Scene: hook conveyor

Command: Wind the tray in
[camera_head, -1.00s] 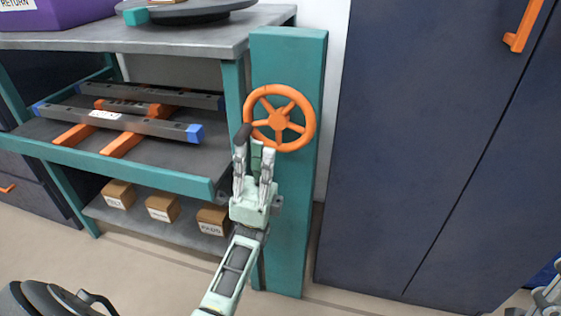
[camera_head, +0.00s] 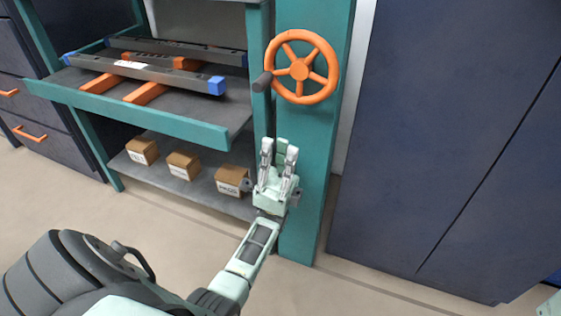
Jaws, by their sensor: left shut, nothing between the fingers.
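The grey tray (camera_head: 190,108) with a teal front lip (camera_head: 130,118) stands out from the shelf frame left of the post. It carries dark rails with blue ends (camera_head: 150,73) on orange bars. My right gripper cannot be made out; only a pale piece of mine shows at the bottom right corner.
Several small cardboard boxes (camera_head: 184,164) sit on the lower shelf (camera_head: 205,190) under the tray. A dark blue cabinet (camera_head: 440,130) stands right of the post. Drawers (camera_head: 40,110) with orange handles are at the far left. The floor in front is clear.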

